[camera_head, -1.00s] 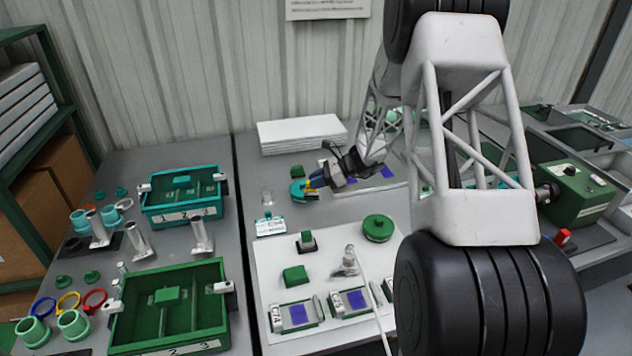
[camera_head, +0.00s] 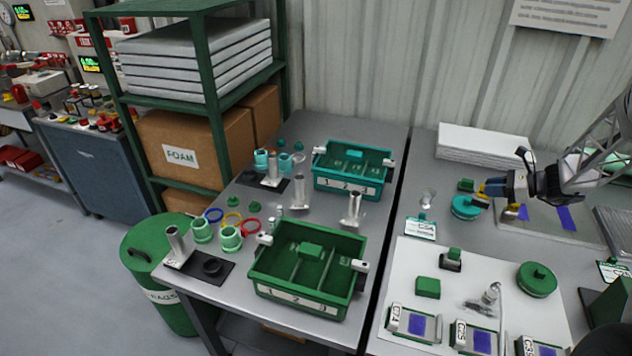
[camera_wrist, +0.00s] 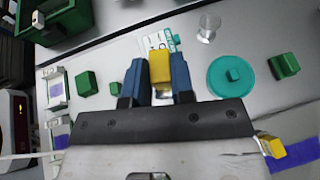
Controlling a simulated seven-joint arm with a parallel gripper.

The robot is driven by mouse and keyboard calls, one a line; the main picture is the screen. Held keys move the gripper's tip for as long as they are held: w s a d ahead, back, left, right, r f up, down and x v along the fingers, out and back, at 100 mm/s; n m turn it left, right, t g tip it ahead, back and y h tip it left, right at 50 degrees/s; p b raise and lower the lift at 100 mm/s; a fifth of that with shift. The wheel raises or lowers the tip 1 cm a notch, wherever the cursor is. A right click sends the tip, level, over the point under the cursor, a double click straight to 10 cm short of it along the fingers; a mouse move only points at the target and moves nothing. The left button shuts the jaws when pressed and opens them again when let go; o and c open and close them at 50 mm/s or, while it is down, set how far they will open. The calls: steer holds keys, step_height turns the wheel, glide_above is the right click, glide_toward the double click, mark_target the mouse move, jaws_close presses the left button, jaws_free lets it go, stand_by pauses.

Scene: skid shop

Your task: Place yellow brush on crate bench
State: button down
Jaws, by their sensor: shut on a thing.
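My gripper (camera_wrist: 158,80) is shut on the yellow brush (camera_wrist: 159,68), a yellow block seen between the two blue fingers in the wrist view. In the head view my gripper (camera_head: 489,190) is at the right, over the right-hand bench, next to a round teal lid. The yellow brush (camera_head: 481,200) shows only as a small patch there. The bench with the crates (camera_head: 225,280) is the grey table left of the dark gap. It bears a teal crate (camera_head: 352,170) at the back and a green crate (camera_head: 309,270) in front.
On the crate bench stand metal tubes, mint cups (camera_head: 230,238) and coloured rings. The teal lid (camera_head: 465,207) and a glass (camera_head: 428,197) are near my gripper. Another yellow piece (camera_wrist: 270,145) lies right in the wrist view. Bare bench shows between the crates.

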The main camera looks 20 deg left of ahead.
steer(key=s+a+n+g, duration=0.1)
steer(key=s+a, duration=0.2)
steer(key=a, duration=1.3)
steer(key=s+a+g, duration=0.1)
steer(key=s+a, duration=0.2)
steer(key=a, duration=1.3)
steer(key=s+a+n, duration=0.1)
steer(key=s+a, duration=0.3)
steer(key=a, duration=1.2)
steer(key=shift+w+d+f, duration=0.1)
steer(key=shift+f, duration=2.5)
step_height(320, 180, down, 6)
steer(key=shift+f, duration=0.15)
steer(key=shift+f, duration=1.9)
